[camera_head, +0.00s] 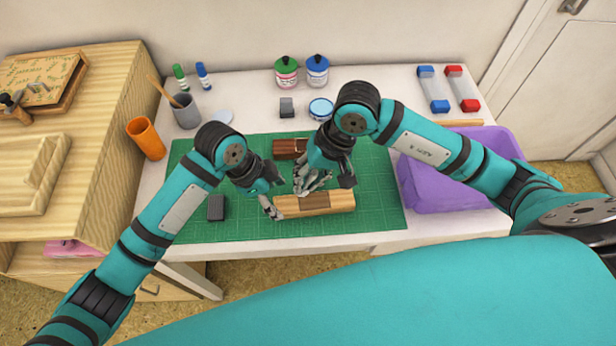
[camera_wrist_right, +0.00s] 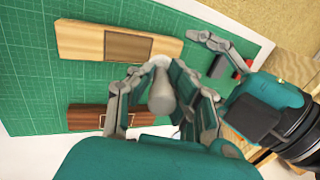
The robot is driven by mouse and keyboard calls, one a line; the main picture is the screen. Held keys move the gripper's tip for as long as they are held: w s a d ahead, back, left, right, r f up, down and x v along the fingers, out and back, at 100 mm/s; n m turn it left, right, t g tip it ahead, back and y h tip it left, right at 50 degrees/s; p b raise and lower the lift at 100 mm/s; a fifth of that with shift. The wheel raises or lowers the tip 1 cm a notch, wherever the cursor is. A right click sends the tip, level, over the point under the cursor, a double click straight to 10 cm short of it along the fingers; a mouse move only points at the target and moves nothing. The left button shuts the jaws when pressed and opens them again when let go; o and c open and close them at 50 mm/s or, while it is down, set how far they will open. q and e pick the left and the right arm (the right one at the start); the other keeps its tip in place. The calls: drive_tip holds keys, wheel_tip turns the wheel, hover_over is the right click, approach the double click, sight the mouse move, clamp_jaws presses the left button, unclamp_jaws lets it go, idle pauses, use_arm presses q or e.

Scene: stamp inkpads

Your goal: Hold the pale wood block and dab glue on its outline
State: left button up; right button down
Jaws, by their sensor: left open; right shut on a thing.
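The pale wood block (camera_head: 343,201) lies on the green cutting mat (camera_head: 375,225), with a darker brown rectangle (camera_wrist_right: 128,46) on its top. My right gripper (camera_head: 312,183) is above the block's far edge. In the right wrist view it (camera_wrist_right: 160,85) is shut on a grey rounded dabber (camera_wrist_right: 162,98) with a whitish tip close to the block; I cannot tell whether they touch. My left gripper (camera_head: 268,203) is open at the block's left end, its fingers close to it; it also shows in the right wrist view (camera_wrist_right: 213,55).
A dark wood block (camera_head: 288,147) with a pale outline lies behind. A grey block (camera_head: 216,207) lies left on the mat. A blue-rimmed tin (camera_head: 320,108), bottles (camera_head: 287,72), an orange cup (camera_head: 146,138) and a purple bin (camera_head: 440,195) stand around. The mat's front right is clear.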

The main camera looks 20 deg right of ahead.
sight(283, 205)
use_arm(q)
drive_tip(key=shift+x, duration=2.35)
drive_tip(key=shift+r, duration=0.1)
drive_tip(key=c, duration=1)
drive_tip(key=shift+o, duration=0.2)
